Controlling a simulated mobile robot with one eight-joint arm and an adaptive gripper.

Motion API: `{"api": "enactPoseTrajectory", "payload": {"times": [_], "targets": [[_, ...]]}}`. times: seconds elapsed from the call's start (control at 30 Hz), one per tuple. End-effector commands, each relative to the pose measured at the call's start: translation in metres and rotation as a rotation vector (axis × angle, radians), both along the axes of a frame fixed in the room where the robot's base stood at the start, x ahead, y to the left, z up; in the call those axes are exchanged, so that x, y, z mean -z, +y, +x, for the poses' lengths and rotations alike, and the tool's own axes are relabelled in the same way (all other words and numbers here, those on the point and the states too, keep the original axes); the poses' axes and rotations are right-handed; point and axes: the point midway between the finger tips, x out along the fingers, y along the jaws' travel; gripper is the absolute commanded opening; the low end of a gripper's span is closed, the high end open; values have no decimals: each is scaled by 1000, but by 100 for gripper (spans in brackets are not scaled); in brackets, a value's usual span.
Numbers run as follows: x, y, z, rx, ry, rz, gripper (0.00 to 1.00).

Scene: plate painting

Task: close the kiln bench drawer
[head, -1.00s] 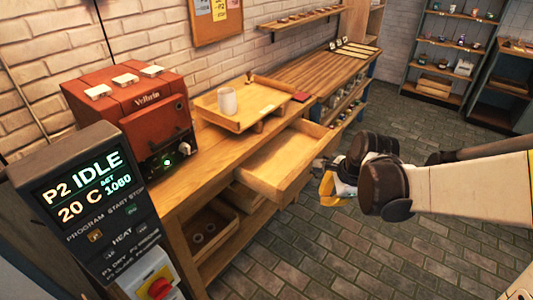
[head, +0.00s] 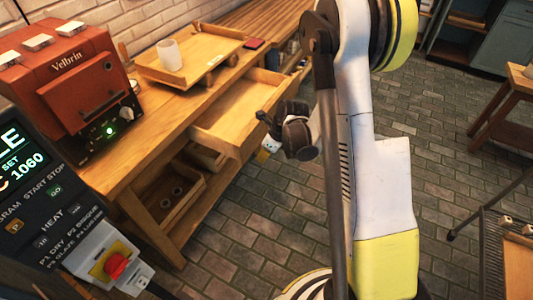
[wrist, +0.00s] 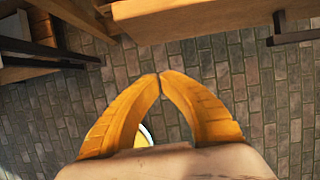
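The kiln bench drawer (head: 240,108) is pulled out from the wooden bench (head: 150,148) in the head view. Its inside looks empty. My gripper (head: 264,152) is just in front of the drawer, low and to its right, partly hidden by my wrist. In the wrist view my gripper's yellow fingers (wrist: 158,76) meet at their tips with nothing between them. The wooden drawer front (wrist: 200,20) crosses the top of that view, with a dark bar handle (wrist: 298,36) at right. A gap shows between the fingertips and the wood.
A red kiln (head: 70,75) and a wooden tray (head: 150,68) with a white cup (head: 168,54) stand on the bench. A control panel (head: 60,215) is at lower left. A stool (head: 510,110) stands at right. The brick floor (head: 245,225) before the bench is open.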

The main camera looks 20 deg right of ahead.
Motion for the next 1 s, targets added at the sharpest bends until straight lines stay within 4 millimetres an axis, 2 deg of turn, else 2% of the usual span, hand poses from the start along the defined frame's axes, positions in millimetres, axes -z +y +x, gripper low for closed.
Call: {"api": "enactPoseTrajectory", "payload": {"times": [0.03,0.1,0.4,0.87,1.0], "targets": [[14,3,3,-2,0,0,0],[20,8,9,-3,0,0,0],[15,27,34,-2,0,-1,0],[14,29,40,-1,-1,-1,0],[14,36,63,-4,-1,-1,0]]}}
